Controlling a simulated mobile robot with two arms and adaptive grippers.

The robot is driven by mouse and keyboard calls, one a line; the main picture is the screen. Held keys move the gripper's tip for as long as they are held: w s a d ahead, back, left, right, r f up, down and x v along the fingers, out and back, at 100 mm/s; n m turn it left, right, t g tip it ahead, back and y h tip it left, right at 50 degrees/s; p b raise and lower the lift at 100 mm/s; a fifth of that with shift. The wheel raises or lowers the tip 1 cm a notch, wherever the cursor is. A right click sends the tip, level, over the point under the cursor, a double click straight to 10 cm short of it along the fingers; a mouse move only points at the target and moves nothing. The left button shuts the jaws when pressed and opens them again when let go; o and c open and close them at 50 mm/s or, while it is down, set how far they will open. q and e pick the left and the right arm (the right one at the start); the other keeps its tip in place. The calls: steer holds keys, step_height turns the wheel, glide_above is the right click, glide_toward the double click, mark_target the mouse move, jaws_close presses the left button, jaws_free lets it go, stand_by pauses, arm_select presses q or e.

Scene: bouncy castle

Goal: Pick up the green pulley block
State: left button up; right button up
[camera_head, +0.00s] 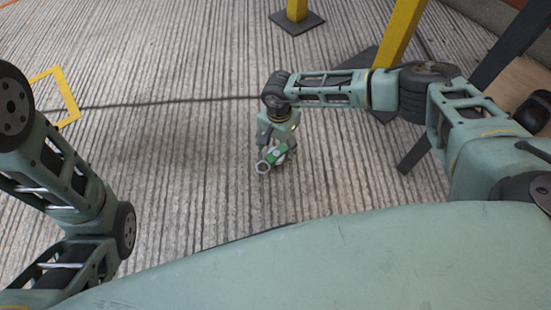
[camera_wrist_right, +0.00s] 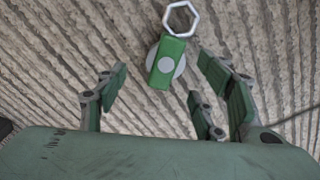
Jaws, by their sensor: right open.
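The green pulley block (camera_wrist_right: 165,68) lies on the ribbed grey floor, with a pale hexagonal ring (camera_wrist_right: 181,18) at its far end and a round pale wheel at its side. In the head view the block (camera_head: 276,156) shows just below my right gripper (camera_head: 277,143), partly covered by it. In the right wrist view my right gripper (camera_wrist_right: 158,94) is open, with fingers spread to both sides. The block's near end is between the fingertips, and I see no finger pressing on it. My left arm shows at the left of the head view; its gripper is out of the picture.
A yellow post (camera_head: 297,8) on a dark base stands at the back. Another yellow post (camera_head: 399,32) stands behind my right arm. A yellow frame (camera_head: 66,92) is at the left. A dark line crosses the floor. The floor around the block is clear.

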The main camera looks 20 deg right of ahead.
mark_target(276, 154)
steer(key=shift+w+a+f+b, duration=0.1)
steer(key=shift+f+b, duration=1.15)
steer(key=shift+f, duration=0.1)
steer(key=shift+w+a+f+b, duration=0.1)
steer(key=shift+f+b, duration=1.1)
steer(key=shift+f, duration=0.15)
steer(key=shift+r, duration=0.1)
jaws_close()
